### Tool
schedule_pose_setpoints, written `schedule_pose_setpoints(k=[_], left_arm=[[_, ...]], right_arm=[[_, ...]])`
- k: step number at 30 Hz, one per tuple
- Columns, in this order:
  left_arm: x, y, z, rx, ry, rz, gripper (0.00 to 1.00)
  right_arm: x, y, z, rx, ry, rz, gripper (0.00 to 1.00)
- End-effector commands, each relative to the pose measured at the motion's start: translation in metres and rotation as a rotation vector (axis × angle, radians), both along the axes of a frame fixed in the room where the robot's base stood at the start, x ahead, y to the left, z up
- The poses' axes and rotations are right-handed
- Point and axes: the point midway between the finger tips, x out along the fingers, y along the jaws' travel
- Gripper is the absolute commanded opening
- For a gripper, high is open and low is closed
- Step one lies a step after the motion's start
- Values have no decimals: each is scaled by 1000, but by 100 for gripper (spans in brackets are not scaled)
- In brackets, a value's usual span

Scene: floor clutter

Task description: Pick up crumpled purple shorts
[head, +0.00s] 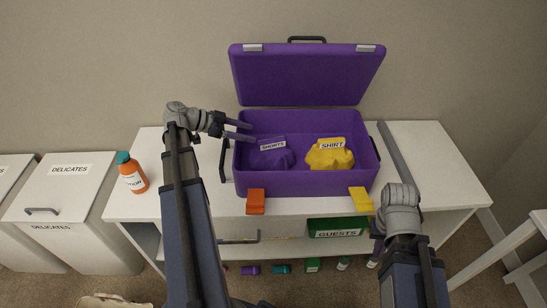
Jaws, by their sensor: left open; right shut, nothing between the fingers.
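The crumpled purple shorts (271,153), with a white SHORTS label, lie in the left half of an open purple suitcase (300,183). My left gripper (251,131) is open and empty. Its two dark fingers point right over the suitcase's left rim, just above and left of the shorts in the picture; I see no contact. My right gripper (379,236) is low at the right, by the table's front edge and apart from the shorts. It is shut and empty, its fingers mostly hidden by my wrist.
A crumpled yellow shirt (329,155) lies right of the shorts. The suitcase lid (307,80) stands open behind. An orange bottle (132,176) stands left on the white table (430,152). A green GUESTS box (335,228) sits below.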

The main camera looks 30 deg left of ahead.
Motion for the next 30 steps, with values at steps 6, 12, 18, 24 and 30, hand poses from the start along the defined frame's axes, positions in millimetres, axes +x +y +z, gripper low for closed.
schedule_pose_setpoints(k=[6, 12, 18, 24, 30], left_arm=[[8, -10, -8, 0, 2, 0, 66], [12, -18, -19, -1, 2, -1, 66], [24, -37, -37, 0, 2, -3, 66], [32, -45, -40, -1, 2, 0, 66], [32, -44, -39, -1, 2, 0, 58]], right_arm=[[0, 0, -8, 0, 0, 0, 0], [0, 0, -19, 0, 0, 0, 0], [0, 0, -37, 0, 0, 0, 0], [0, 0, -40, 0, 0, 0, 0], [0, 0, -39, 0, 0, 0, 0]])
